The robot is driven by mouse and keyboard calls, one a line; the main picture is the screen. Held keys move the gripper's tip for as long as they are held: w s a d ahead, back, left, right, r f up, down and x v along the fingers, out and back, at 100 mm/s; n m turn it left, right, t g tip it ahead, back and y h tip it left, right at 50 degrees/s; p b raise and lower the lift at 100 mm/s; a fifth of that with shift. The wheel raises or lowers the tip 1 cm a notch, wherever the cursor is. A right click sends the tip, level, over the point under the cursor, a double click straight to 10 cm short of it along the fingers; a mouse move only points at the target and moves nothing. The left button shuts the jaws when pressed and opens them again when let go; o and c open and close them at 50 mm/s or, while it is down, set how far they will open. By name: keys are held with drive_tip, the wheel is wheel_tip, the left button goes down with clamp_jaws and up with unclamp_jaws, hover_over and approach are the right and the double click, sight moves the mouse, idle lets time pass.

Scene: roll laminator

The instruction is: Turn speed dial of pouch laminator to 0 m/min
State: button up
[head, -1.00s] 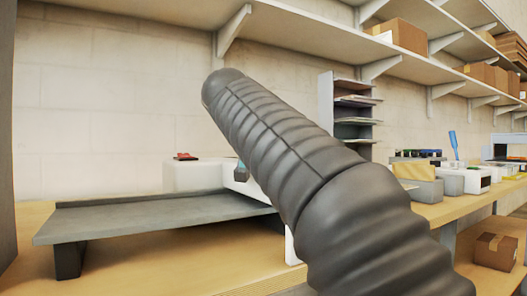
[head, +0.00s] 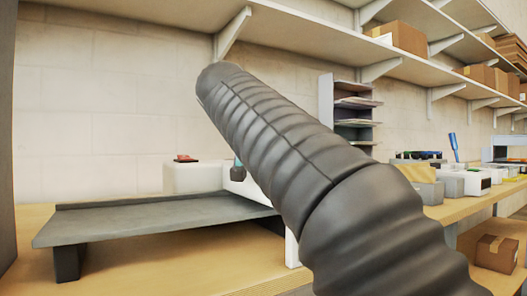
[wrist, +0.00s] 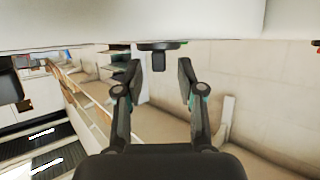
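The pouch laminator (head: 190,177) is a white machine on the bench in the head view, partly hidden behind my arm. Its white body (wrist: 60,22) fills the top of the wrist view. A dark knob (wrist: 158,46), which looks like the speed dial, sits at the edge of that body, with a short dark piece sticking out of it. Its scale and setting cannot be read. My gripper (wrist: 159,73) is open, its two fingers apart and the knob centred just beyond their tips. In the head view only a small dark and teal part of my gripper (head: 237,172) shows.
A grey tray (head: 150,218) extends in front of the laminator. A red and dark piece (head: 185,158) is on the laminator's top. Shelves with cardboard boxes (head: 402,35) hang above. A paper rack (head: 352,112) and several small machines stand farther right.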

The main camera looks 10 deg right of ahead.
drive_tip(key=v, duration=1)
